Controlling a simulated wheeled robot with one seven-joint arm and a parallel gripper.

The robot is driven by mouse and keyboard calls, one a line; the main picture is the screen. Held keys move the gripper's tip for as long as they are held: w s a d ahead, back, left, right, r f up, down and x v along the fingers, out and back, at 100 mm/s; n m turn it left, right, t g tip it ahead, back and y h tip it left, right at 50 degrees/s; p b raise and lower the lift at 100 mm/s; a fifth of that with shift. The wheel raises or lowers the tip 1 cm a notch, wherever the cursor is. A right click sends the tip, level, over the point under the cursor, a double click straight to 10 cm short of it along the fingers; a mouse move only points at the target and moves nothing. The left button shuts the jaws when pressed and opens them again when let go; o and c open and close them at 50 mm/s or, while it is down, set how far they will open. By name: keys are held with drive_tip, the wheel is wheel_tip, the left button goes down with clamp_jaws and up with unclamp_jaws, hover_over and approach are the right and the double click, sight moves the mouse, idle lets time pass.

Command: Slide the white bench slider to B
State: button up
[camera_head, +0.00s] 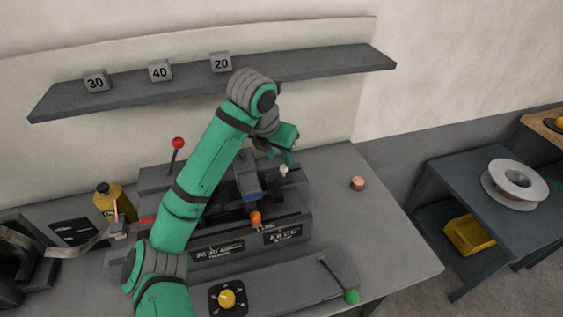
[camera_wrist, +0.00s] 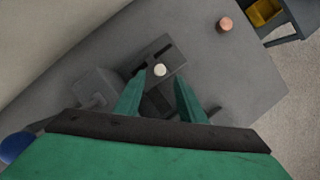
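The white slider knob (camera_head: 284,170) stands on the right part of the dark bench machine (camera_head: 295,205). In the wrist view the white knob (camera_wrist: 160,70) sits at a dark slot, just beyond my fingertips. My gripper (camera_head: 287,158) is above and close to the knob in the head view. In the wrist view my gripper (camera_wrist: 157,88) has its two green fingers apart with nothing between them. I cannot tell the knob's exact position along its slot. A lettered label plate (camera_head: 283,236) is on the machine's front; its small letters are hard to read.
An orange knob (camera_head: 256,218) and a red-topped lever (camera_head: 178,143) rise from the machine. A yellow knob (camera_head: 227,298) and green-tipped lever (camera_head: 351,297) are in front. A copper piece (camera_head: 358,183) lies on the clear right side of the bench. A shelf (camera_head: 320,67) hangs behind.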

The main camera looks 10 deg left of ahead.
drive_tip(key=v, duration=0.5)
drive_tip(key=shift+r, duration=0.2)
drive_tip(key=shift+d, duration=0.1)
